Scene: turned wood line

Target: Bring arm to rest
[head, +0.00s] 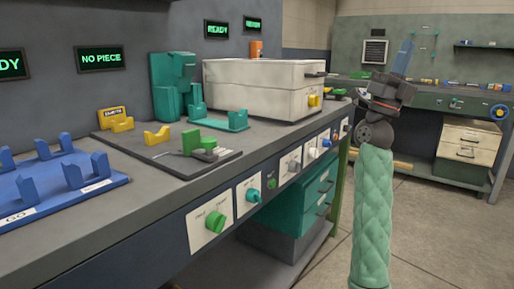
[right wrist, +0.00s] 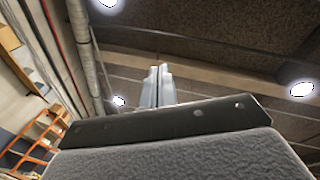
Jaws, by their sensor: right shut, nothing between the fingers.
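My right arm, in a green quilted sleeve, rises at the right of the head view. My right gripper (head: 403,58) is at its top, pointing up, in front of the far bench and clear of the near bench. In the right wrist view its two fingers (right wrist: 157,85) are together with nothing between them, and the ceiling is behind them. My left gripper is not in either view.
The near workbench (head: 150,215) runs along the left. It carries a blue rack (head: 100,190), a dark plate (head: 165,160) with yellow and green holders, a teal machine (head: 173,85) and a white box (head: 260,85). A far bench (head: 450,100) stands behind. Floor (head: 445,235) at right is clear.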

